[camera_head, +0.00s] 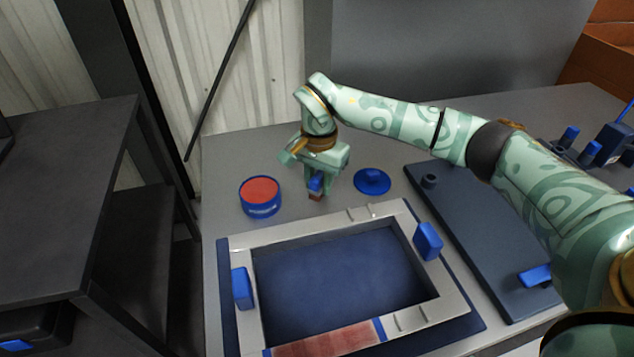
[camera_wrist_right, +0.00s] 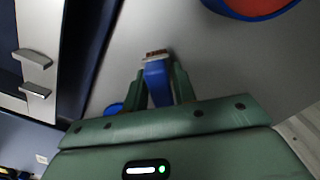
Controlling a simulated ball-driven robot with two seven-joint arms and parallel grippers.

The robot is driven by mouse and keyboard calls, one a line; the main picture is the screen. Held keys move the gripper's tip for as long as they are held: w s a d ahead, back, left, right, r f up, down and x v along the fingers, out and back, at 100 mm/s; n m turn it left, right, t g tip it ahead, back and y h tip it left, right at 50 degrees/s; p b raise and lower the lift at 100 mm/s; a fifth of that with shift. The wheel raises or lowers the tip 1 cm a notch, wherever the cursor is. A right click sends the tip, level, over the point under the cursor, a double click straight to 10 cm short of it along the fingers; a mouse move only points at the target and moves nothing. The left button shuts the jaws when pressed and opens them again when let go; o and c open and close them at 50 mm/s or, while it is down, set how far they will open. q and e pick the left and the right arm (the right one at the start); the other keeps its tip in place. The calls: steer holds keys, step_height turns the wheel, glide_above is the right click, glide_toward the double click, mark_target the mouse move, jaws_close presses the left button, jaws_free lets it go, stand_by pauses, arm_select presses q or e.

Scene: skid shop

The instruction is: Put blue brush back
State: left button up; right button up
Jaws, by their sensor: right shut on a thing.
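The blue brush (camera_head: 316,184) is between the fingers of my right gripper (camera_head: 315,179), above the grey bench. In the right wrist view the brush (camera_wrist_right: 157,82) has a blue handle and short reddish-brown bristles pointing away from the gripper. My right gripper (camera_wrist_right: 160,85) is shut on its handle. In the head view the bristles point down near the bench; I cannot tell whether they touch it. A round blue piece (camera_head: 372,181) with a raised middle lies to the right of the gripper. My left gripper is not in view.
A blue tin with red contents (camera_head: 260,198) stands left of the gripper. In front is a pale frame (camera_head: 335,233) with blue clamps and a red strip. A dark board (camera_head: 480,245) lies right, under my arm. A dark shelf (camera_head: 75,190) stands left.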

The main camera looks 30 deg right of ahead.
mark_target(319, 176)
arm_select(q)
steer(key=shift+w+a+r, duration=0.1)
arm_select(e)
steer(key=shift+s+r, duration=0.1)
steer(key=shift+r, duration=0.05)
steer(key=o, duration=0.9)
steer(key=shift+f, duration=0.2)
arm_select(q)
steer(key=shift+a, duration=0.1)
arm_select(e)
steer(key=shift+o, duration=0.2)
steer(key=shift+r, duration=0.1)
arm_select(q)
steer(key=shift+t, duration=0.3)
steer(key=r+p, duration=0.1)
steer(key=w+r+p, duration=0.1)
steer(key=p, duration=0.1)
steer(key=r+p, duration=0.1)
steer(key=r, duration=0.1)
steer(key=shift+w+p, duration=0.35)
arm_select(e)
step_height(319, 176, up, 12)
